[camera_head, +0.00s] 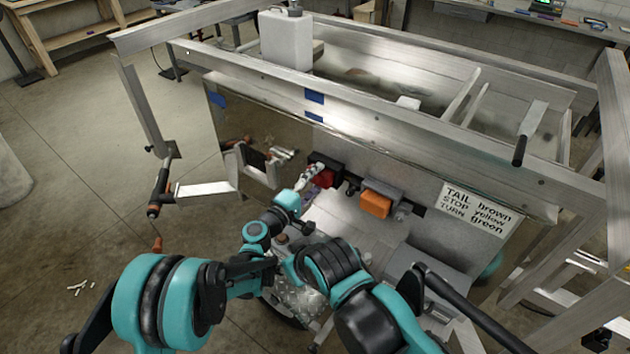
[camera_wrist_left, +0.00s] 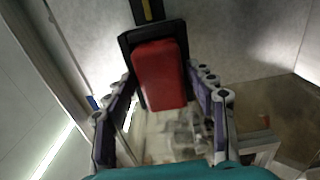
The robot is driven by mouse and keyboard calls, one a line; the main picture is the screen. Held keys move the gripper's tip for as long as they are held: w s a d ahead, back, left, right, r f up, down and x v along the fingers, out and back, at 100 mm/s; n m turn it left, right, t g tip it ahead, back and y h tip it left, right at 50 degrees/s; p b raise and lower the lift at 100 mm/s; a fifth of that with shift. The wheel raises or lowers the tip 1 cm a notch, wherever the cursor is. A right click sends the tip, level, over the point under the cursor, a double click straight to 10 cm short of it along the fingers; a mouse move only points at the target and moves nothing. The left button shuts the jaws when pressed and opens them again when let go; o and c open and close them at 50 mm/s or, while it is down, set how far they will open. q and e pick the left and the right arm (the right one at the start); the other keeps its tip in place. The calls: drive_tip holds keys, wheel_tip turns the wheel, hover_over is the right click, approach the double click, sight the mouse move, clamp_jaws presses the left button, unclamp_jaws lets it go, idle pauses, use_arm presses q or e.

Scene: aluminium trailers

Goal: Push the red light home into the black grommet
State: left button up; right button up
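The red light (camera_head: 323,177) sits at the black grommet (camera_head: 326,160) on the trailer's rear panel. In the left wrist view the red light (camera_wrist_left: 161,75) is in the mouth of the black grommet (camera_wrist_left: 127,42), with its red face toward me. How deep it is seated is hard to tell. My left gripper (camera_head: 311,177) is at the light, and in the left wrist view its fingers (camera_wrist_left: 163,88) flank the light closely on both sides. I cannot tell whether they touch it. My right gripper is not visible; my right arm shows in the lower middle.
An orange light (camera_head: 376,204) in a grey housing is right of the grommet. A wiring label (camera_head: 478,210) is further right. A white jug (camera_head: 286,40) stands on the trailer frame. A metal bracket (camera_head: 205,189) juts out at left. The floor at left is mostly clear.

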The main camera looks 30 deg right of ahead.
use_arm(q)
drive_tip(key=shift+a, duration=0.1)
drive_tip(key=v, duration=0.7)
drive_tip(key=shift+a, duration=0.15)
drive_tip(key=shift+s, duration=0.1)
idle(0.4)
drive_tip(key=s+a+r+m+y, duration=0.1)
drive_tip(key=a+r+m+y, duration=0.15)
drive_tip(key=a, duration=0.75)
drive_tip(key=s+a+r+m+y, duration=0.1)
drive_tip(key=a+r+y, duration=0.25)
drive_tip(key=a, duration=0.65)
drive_tip(key=s+a+f+y, duration=0.1)
drive_tip(key=s+a+y, duration=0.4)
drive_tip(key=a, duration=0.7)
drive_tip(key=shift+s+a+f+m+t, duration=0.3)
drive_tip(key=shift+s+a+m+t, duration=0.1)
drive_tip(key=shift+s+m, duration=0.1)
drive_tip(key=s+a+f+y, duration=0.1)
drive_tip(key=s+a+y, duration=0.1)
drive_tip(key=a, duration=0.3)
drive_tip(key=s+a+f+y, duration=0.1)
drive_tip(key=s+a, duration=0.3)
drive_tip(key=s+a+f+y, duration=0.1)
drive_tip(key=s+a+y, duration=0.1)
drive_tip(key=a, duration=0.3)
drive_tip(key=shift+s+a+g+y, duration=0.3)
drive_tip(key=shift+s, duration=0.35)
drive_tip(key=shift+c, duration=0.3)
